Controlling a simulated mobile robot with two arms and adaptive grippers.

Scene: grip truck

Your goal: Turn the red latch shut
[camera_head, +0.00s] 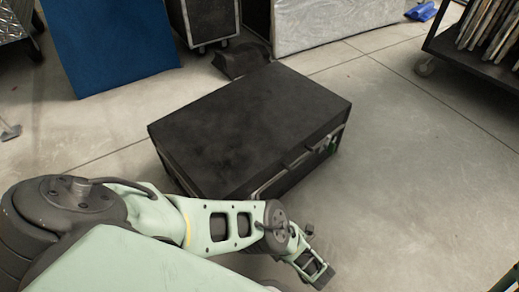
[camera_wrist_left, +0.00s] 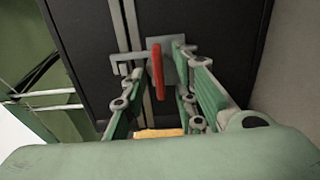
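The red latch (camera_wrist_left: 158,72) shows in the left wrist view as a narrow red bar, roughly upright in the picture, beside a grey metal plate on the dark case. A grey hooked bracket is at its left. My left gripper (camera_wrist_left: 155,64) is open, its green fingers on either side of the latch with gaps visible; contact cannot be told. In the head view the black case (camera_head: 250,125) stands on the floor with its lid down, and my left gripper (camera_head: 312,262) is in front of its near right side. The red latch is not visible there. My right gripper is not in view.
A blue panel (camera_head: 108,40) and a black wheeled case (camera_head: 207,20) stand behind. A wrapped pale block (camera_head: 330,22) is at the back, and a wheeled rack (camera_head: 478,45) is at the upper right. The concrete floor right of the case is clear.

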